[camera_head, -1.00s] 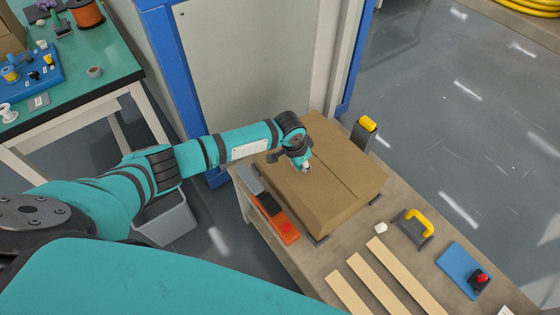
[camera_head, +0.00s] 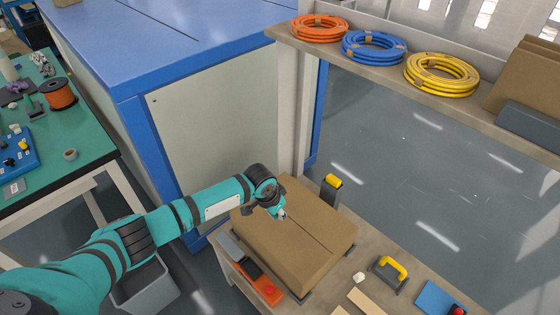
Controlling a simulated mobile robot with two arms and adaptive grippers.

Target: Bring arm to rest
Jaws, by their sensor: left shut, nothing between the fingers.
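My left arm comes in from the left, and its teal links reach over the packing bench. My left gripper (camera_head: 281,214) is shut and empty, just above the top of the closed cardboard box (camera_head: 305,255), near its far left part. I cannot tell whether the fingertips touch the box. My right gripper is not in view.
Orange (camera_head: 319,28), blue (camera_head: 373,45) and yellow (camera_head: 441,74) cable coils lie on a shelf (camera_head: 400,78). A yellow-handled tool (camera_head: 389,272) and a yellow-topped dispenser (camera_head: 331,190) stand by the box. A green table (camera_head: 85,140) is left; a grey bin (camera_head: 145,290) stands below.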

